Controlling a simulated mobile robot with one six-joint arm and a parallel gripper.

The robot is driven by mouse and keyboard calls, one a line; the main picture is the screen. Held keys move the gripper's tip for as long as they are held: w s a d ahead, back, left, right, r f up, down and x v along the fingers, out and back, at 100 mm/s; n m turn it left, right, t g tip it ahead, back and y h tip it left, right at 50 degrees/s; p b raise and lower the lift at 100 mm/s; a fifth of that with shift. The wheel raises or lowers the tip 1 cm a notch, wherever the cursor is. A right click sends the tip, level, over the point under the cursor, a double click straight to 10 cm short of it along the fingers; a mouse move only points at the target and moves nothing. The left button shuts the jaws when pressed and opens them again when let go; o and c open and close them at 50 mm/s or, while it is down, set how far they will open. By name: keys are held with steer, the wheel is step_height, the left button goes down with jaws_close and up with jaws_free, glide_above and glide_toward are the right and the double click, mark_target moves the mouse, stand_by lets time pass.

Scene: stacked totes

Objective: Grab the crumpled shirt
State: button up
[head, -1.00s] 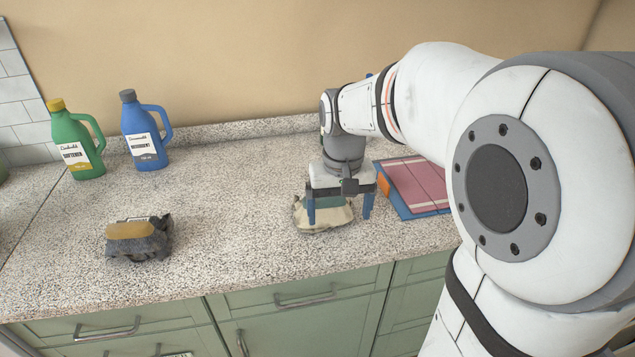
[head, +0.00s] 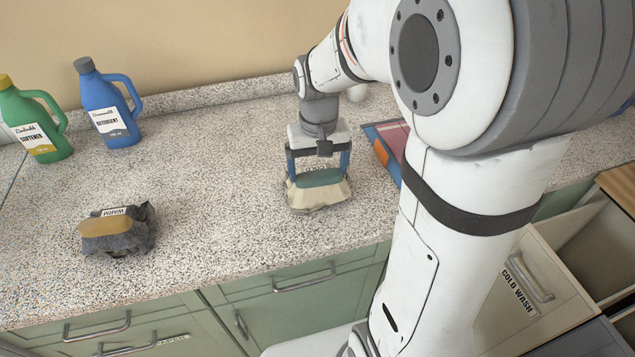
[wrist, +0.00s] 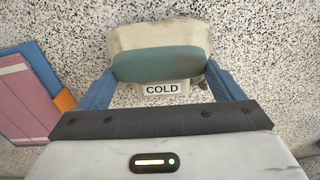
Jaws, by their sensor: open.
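A crumpled cream cloth bundle (head: 318,196), which looks like the shirt, lies on the speckled counter with a teal patch on top and a label reading COLD. It also shows in the wrist view (wrist: 150,36). My gripper (head: 318,172) is above it and points down, its blue fingers apart on either side of the bundle. In the wrist view the fingers (wrist: 164,84) flank the COLD label and the teal patch, with no clear grip on the cloth. Whether either finger touches the cloth cannot be told.
A dark crumpled bundle (head: 122,236) with a tan patch lies at the left. A green softener bottle (head: 36,125) and a blue detergent bottle (head: 108,108) stand at the back left. A COLD WASH drawer (head: 522,280) is at the right.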

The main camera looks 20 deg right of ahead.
step_height(320, 180, down, 2)
steer(key=shift+f, duration=0.1)
steer(key=c, duration=1.5)
